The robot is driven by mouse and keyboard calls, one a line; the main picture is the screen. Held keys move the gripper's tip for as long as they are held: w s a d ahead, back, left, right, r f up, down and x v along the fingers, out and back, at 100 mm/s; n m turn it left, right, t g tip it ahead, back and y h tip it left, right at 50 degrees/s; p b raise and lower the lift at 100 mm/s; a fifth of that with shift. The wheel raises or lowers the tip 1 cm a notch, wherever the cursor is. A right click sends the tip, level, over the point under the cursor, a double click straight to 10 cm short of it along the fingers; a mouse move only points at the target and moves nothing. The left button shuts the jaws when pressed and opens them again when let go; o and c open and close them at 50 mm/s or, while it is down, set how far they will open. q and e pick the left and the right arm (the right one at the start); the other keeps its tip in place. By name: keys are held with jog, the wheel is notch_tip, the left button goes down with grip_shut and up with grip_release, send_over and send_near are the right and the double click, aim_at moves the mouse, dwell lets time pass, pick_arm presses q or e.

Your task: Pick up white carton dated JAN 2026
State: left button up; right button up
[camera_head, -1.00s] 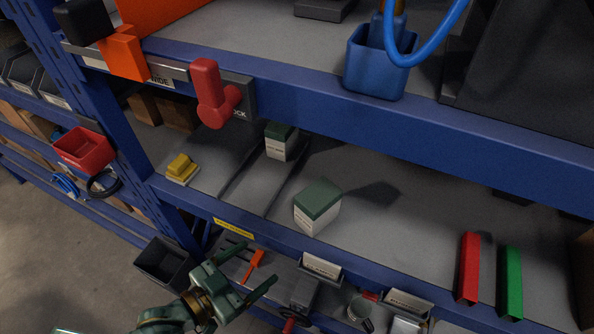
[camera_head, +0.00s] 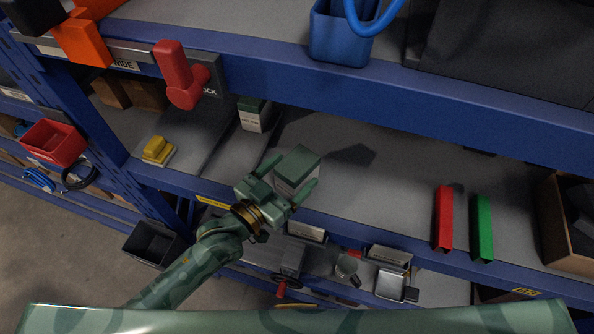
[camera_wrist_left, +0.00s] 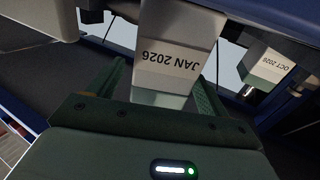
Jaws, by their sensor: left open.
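The white carton with a dark green top (camera_head: 297,168) stands on the middle shelf near its front edge. In the left wrist view the carton (camera_wrist_left: 176,52) carries the print JAN 2026, upside down in the picture. My left gripper (camera_head: 293,171) is open at the carton, with its two fingers on either side of it; I cannot tell whether they touch it. In the left wrist view the open fingers (camera_wrist_left: 160,88) flank the carton's lower part in the picture. A second carton (camera_head: 254,115) stands farther back on the left; in the wrist view it (camera_wrist_left: 268,69) reads OCT 2026. My right gripper is not in view.
A yellow block (camera_head: 157,150) lies to the left. Red (camera_head: 444,218) and green (camera_head: 483,228) upright pieces stand to the right. The shelf between is clear.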

pick_arm(q)
jog(key=x, duration=0.3)
jog(key=shift+a, duration=0.1)
jog(key=shift+s, duration=0.1)
jog(key=shift+a, duration=0.1)
jog(key=c, duration=1.2)
jog(key=shift+r, duration=0.1)
